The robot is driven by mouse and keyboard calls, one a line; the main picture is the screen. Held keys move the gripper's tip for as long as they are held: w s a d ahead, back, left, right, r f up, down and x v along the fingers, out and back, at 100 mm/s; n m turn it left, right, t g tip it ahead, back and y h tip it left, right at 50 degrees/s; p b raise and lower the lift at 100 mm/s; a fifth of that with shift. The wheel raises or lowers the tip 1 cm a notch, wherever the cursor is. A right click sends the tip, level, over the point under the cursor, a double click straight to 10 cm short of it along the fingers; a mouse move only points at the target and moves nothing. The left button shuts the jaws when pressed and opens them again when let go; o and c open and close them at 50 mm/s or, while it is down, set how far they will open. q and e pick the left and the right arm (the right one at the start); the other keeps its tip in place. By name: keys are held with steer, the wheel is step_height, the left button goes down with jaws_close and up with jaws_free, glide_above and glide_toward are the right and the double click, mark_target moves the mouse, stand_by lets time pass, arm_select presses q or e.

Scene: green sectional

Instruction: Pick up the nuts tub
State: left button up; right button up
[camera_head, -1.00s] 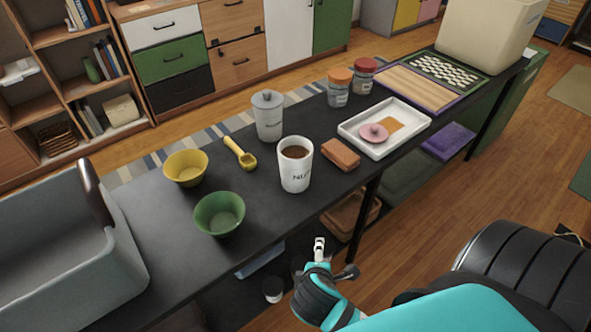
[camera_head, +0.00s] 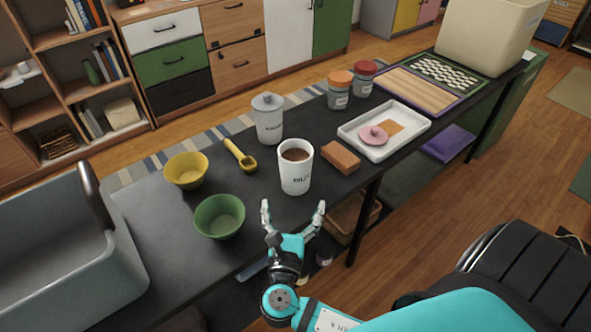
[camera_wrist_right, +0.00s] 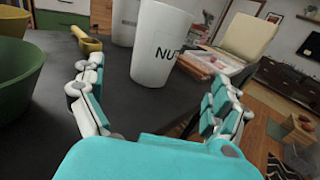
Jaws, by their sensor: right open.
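The nuts tub (camera_head: 295,172) is a white open cup with brown contents and dark lettering. It stands upright on the black table (camera_head: 170,232). My right gripper (camera_head: 293,207) is open and empty at the table's front edge, just in front of the tub, with its fingers pointing toward it. In the right wrist view the tub (camera_wrist_right: 160,45) stands beyond and between the two spread fingers (camera_wrist_right: 158,95), apart from them. My left gripper is not in view.
A green bowl (camera_head: 219,216), a yellow bowl (camera_head: 186,170) and a yellow scoop (camera_head: 240,154) lie left of the tub. A lidded canister (camera_head: 268,120) stands behind it. A brown block (camera_head: 341,157) and white tray (camera_head: 384,128) are to the right. A grey bin (camera_head: 125,262) fills the left end.

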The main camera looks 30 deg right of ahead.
mark_target(296, 182)
steer(key=x, duration=0.7)
steer(key=shift+w+a+f+x, duration=0.1)
steer(key=shift+a+f+x, duration=0.05)
steer(key=shift+x, duration=1.2)
steer(key=shift+w+a+f+x, duration=0.1)
steer(key=shift+w+x, duration=0.05)
steer(key=shift+x, duration=1.15)
steer(key=shift+c, duration=0.3)
steer(key=c, duration=1.4)
steer(key=shift+r, duration=0.1)
steer(key=shift+c, duration=0.2)
